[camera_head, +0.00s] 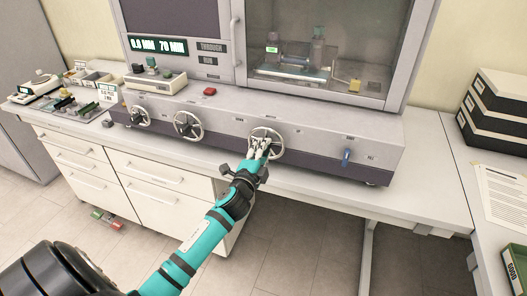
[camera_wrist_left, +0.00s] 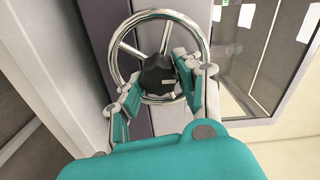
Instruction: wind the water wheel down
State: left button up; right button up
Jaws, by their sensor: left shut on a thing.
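Several chrome handwheels line the front of the testing machine; their labels are too small to read. The rightmost wheel (camera_head: 278,134) is the one my left gripper (camera_head: 261,147) is at. In the left wrist view this wheel (camera_wrist_left: 117,62) has a shiny round rim, spokes and a dark lobed hub knob (camera_wrist_left: 157,74). The fingers of my left gripper (camera_wrist_left: 158,100) stand either side of the hub and are shut on it, inside or over the lower rim. My right gripper is in no view.
The middle wheel (camera_head: 187,125) and left wheel (camera_head: 139,116) are left of my arm. A blue lever (camera_head: 347,157) sits to the right. A glass-fronted chamber (camera_head: 330,40) is above. Black box files (camera_head: 497,105) stand at the far right. The bench front strip is clear.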

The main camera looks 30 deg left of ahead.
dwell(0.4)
pick_arm(q)
jog(key=o, duration=1.1)
jog(key=shift+o, duration=0.2)
jog(key=v, duration=1.2)
